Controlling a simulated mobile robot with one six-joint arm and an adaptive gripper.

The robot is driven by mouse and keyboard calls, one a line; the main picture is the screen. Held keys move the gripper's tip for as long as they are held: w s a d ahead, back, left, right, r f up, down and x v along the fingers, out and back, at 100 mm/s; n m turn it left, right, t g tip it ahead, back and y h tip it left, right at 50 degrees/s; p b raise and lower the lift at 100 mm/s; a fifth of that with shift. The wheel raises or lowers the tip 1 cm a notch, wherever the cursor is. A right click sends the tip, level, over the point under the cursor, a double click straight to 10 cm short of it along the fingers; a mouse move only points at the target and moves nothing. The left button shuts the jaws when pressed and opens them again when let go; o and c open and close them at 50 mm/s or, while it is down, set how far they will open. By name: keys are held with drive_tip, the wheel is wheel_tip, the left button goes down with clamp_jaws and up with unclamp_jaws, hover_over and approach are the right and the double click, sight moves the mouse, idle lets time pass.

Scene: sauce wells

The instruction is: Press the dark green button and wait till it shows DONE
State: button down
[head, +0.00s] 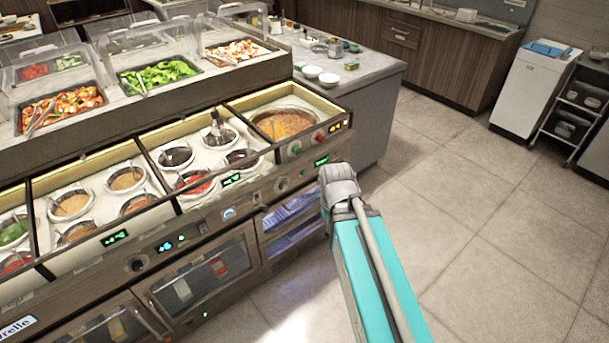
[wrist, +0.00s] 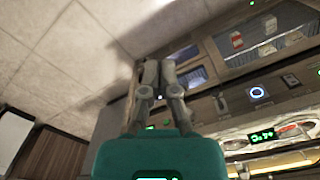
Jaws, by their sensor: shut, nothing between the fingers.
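The green button (head: 296,149) sits on the counter's front-right rim, beside the soup well, in the head view. A red button (head: 319,138) is to its right and a small green-lit display (head: 321,161) is just below; its text is too small to read. My gripper (wrist: 160,65) shows in the wrist view with its grey fingers together, empty, in front of the counter's front panel. I cannot make out the green button in the wrist view. In the head view my arm is right of the button, and the fingers cannot be told apart there.
The soup well (head: 283,122) and several sauce wells line the counter top. A glowing round control (head: 228,213) and a knob (head: 282,184) are on the front panel. Clear lids (head: 235,22) stand over food trays behind. The tiled floor (head: 480,190) at right is open.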

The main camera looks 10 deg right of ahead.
sight(303, 173)
drive_tip(key=shift+f, duration=0.1)
idle(0.3)
drive_tip(key=w+d+f+n+t+h+b, duration=0.3)
drive_tip(key=w+d+f+t+h+b, duration=0.25)
drive_tip(key=w+b, duration=0.5)
drive_tip(key=w+d+f+n+t+h+b, duration=0.35)
drive_tip(key=w+d+f+h+b, duration=0.2)
drive_tip(key=w+d+b, duration=0.4)
drive_tip(key=w+a+f+n+t+y+b, duration=0.3)
drive_tip(key=w+a+f+n+t+b, duration=0.1)
drive_tip(key=w+n+b, duration=0.3)
drive_tip(key=w+a+f+n+t+y+b, duration=0.3)
drive_tip(key=w+a+f+n+t+b, duration=0.2)
drive_tip(key=w+n+b, duration=0.3)
drive_tip(key=f+n+t+b, duration=0.1)
drive_tip(key=n+b, duration=0.3)
drive_tip(key=b, duration=0.4)
drive_tip(key=shift+w+a+f, duration=0.2)
drive_tip(key=shift+w+f, duration=0.1)
drive_tip(key=shift+f, duration=0.1)
drive_tip(key=shift+w, duration=0.15)
drive_tip(key=w+a, duration=0.4)
drive_tip(key=w, duration=0.3)
drive_tip(key=shift+w+a, duration=0.15)
drive_tip(key=shift+a, duration=0.05)
